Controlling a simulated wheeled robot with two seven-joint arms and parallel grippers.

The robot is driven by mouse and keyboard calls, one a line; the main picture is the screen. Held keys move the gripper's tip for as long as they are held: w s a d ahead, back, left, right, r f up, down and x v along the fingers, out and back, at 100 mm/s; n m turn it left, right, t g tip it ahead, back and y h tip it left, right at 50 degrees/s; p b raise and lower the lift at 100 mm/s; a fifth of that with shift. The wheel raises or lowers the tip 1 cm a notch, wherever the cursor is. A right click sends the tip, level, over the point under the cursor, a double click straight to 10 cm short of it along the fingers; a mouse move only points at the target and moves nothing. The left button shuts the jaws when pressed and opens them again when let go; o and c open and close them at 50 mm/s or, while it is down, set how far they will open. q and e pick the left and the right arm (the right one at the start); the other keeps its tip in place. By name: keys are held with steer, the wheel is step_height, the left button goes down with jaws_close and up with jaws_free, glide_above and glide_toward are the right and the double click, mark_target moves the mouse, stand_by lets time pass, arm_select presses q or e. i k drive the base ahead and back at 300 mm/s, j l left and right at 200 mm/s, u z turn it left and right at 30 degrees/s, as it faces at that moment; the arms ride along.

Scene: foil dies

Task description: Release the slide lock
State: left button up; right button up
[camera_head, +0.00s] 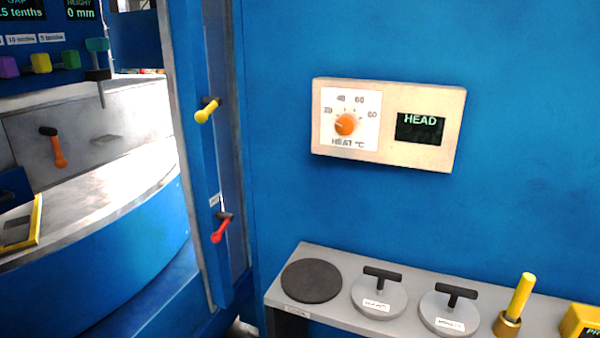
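A blue upright post (193,180) carries two small levers. The upper lever (207,110) has a yellow handle on a black pivot and tilts down to the left. The lower lever (221,228) has a red handle on a dark pivot and also tilts down to the left. A small white label (215,200) sits just above the red lever; its text is too small to read. An orange-handled lever (57,148) hangs on the grey machine face at left. I cannot tell which lever is the slide lock. Neither gripper is in view.
A heat dial panel (385,152) with a HEAD display is on the blue wall. A grey shelf (318,258) below holds a dark disc (311,281), two handled discs (379,300) (448,318) and a yellow-handled tool (520,297). Coloured knobs (41,64) are at upper left.

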mark_target(61, 162)
steer(key=u, duration=1.25)
